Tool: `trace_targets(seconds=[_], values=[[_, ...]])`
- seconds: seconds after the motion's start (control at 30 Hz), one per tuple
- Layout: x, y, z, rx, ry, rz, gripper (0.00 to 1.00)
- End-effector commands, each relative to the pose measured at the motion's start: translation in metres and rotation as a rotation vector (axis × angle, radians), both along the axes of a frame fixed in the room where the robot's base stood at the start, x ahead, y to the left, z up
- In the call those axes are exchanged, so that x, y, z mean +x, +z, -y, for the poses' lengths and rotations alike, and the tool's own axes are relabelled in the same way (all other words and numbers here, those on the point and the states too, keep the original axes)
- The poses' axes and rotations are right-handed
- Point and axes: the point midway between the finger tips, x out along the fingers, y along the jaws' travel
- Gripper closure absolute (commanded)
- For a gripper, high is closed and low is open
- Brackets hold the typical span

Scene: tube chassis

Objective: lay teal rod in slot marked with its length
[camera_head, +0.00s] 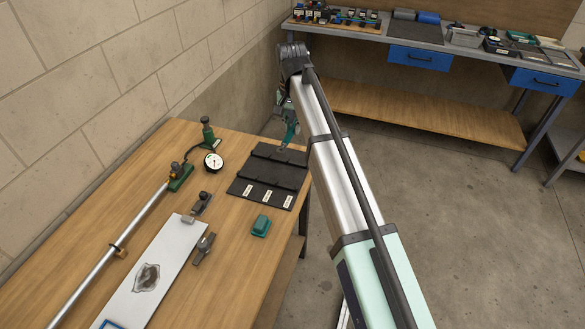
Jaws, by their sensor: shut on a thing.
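The black slotted board (243,174) lies near the right edge of the wooden bench. It has dark raised bars, and several small white labels sit along its near side, too small to read. My gripper (286,142) is over the board's far right corner, partly hidden by my own arm. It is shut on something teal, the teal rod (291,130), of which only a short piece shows. I cannot tell the rod's length or whether it touches the board.
A green block (261,226) sits in front of the board. A dial gauge (213,162), a long metal tube (110,254) and a pale plate (150,280) with clamps lie to the left. A back workbench (430,40) holds tools and trays.

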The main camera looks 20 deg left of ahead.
Motion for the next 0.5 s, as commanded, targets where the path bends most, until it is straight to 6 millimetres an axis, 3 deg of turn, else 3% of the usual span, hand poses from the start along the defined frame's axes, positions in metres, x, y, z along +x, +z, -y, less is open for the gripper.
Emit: trace_targets(seconds=[0.3, 0.5], values=[[-0.002, -0.077, 0.001, -0.002, 0.002, -0.003, 1.00], [-0.001, -0.117, 0.001, -0.001, 0.003, -0.002, 1.00]])
